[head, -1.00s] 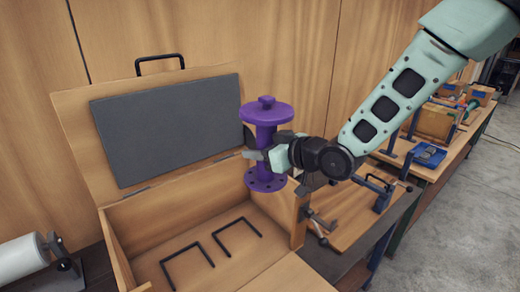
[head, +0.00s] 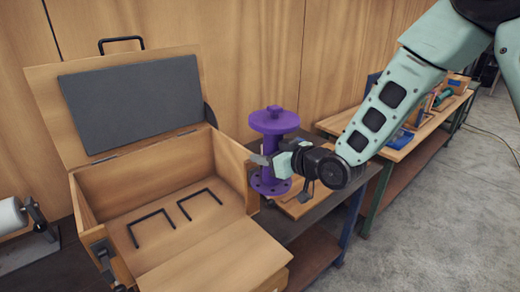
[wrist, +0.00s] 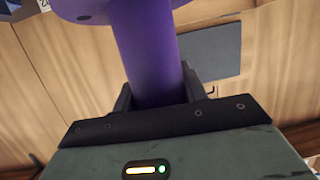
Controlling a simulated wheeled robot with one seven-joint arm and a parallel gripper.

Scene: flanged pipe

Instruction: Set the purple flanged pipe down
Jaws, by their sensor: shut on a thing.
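The purple flanged pipe (head: 272,150) stands upright in my gripper, with one round flange at its top and one at its bottom. My gripper (head: 266,160) is shut on the pipe's middle, coming in from the right. In the wrist view, the purple tube (wrist: 148,50) rises between the two dark fingers (wrist: 158,92). The pipe is just right of the open wooden box, in front of the dark bench top. I cannot tell whether its lower flange touches the bench.
The open wooden box (head: 232,158) has its lid raised and two black bracket outlines (head: 175,218) on its floor. A dark bench top (head: 330,205) lies right of it. A white roll (head: 12,215) is at the far left. Another bench (head: 425,135) with several items stands behind right.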

